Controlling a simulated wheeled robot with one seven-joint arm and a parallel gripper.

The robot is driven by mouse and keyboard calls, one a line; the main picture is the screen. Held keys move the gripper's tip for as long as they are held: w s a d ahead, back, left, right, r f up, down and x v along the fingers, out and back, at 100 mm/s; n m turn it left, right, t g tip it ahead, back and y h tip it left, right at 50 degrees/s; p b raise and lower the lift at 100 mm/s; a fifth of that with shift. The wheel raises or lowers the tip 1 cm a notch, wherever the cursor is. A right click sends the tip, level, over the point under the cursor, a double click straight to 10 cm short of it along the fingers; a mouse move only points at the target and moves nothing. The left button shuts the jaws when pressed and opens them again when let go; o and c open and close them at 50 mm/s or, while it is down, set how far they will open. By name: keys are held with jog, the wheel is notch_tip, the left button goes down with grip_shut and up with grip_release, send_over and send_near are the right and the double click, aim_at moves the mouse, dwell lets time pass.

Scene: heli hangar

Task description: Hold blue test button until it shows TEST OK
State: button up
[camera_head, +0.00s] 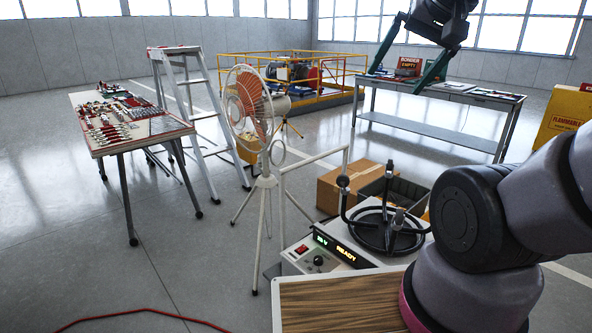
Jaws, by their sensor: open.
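A white device (390,264) with a sloped control panel stands at the lower middle. Its dark display (343,251) shows yellow text that reads READY, beside a smaller readout that seems to end in V. A red switch (301,249) and a black knob (319,261) sit on the panel. I cannot make out a blue button; my arm covers part of the device's right side. My gripper (395,82) is open and empty, high at the upper right, with its two teal fingers spread and pointing down. It is well apart from the panel.
A round black fixture with upright posts (386,228) tops the device. A wood-grain surface (335,303) lies in front. A standing fan (255,108), ladder (193,110), tool table (120,143), cardboard box (337,187) and grey bench (425,128) stand beyond. A red cable (150,311) crosses the floor.

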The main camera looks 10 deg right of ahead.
dwell(0.4)
grip_shut()
dwell(1.6)
